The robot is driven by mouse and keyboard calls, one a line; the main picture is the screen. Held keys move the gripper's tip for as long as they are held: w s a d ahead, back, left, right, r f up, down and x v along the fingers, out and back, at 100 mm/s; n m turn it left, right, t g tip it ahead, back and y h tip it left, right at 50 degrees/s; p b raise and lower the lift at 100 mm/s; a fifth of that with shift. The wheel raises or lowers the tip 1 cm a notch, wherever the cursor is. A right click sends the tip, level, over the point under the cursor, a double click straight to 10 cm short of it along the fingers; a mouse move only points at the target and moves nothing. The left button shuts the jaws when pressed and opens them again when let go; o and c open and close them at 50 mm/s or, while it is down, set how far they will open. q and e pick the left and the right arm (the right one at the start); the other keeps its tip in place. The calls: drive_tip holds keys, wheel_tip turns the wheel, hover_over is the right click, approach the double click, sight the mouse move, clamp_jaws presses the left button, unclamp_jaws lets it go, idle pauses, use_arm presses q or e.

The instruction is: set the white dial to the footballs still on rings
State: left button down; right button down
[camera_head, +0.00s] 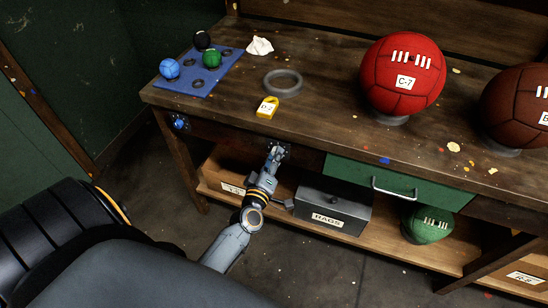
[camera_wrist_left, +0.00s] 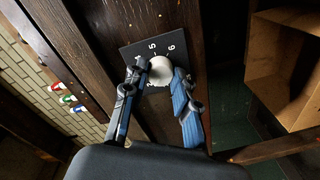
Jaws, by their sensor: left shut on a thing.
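My left gripper (camera_head: 275,155) is at the front edge of the workbench. In the left wrist view its two fingers (camera_wrist_left: 163,88) are shut on the white dial (camera_wrist_left: 161,69), one on each side. The dial sits on a dark plate (camera_wrist_left: 138,52) with white numerals, 5 and 6 readable; others are partly hidden, and I cannot tell where the dial points. A red football (camera_head: 403,75) labelled C-7 and a brown football (camera_head: 518,105) rest on grey rings on the bench. A grey ring (camera_head: 283,81) is empty. A green football (camera_head: 427,224) lies on the lower shelf. My right gripper is not in view.
A blue board (camera_head: 201,76) holds small blue, black and green balls and ring marks. A yellow tag (camera_head: 267,107) and crumpled white cloth (camera_head: 260,46) lie on the bench. Below are a green drawer (camera_head: 350,176) and a grey RAGS box (camera_head: 335,207).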

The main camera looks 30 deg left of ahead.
use_arm(q)
drive_tip(key=c, duration=1)
unclamp_jaws()
drive_tip(key=v, duration=1.2)
drive_tip(key=shift+f, duration=0.1)
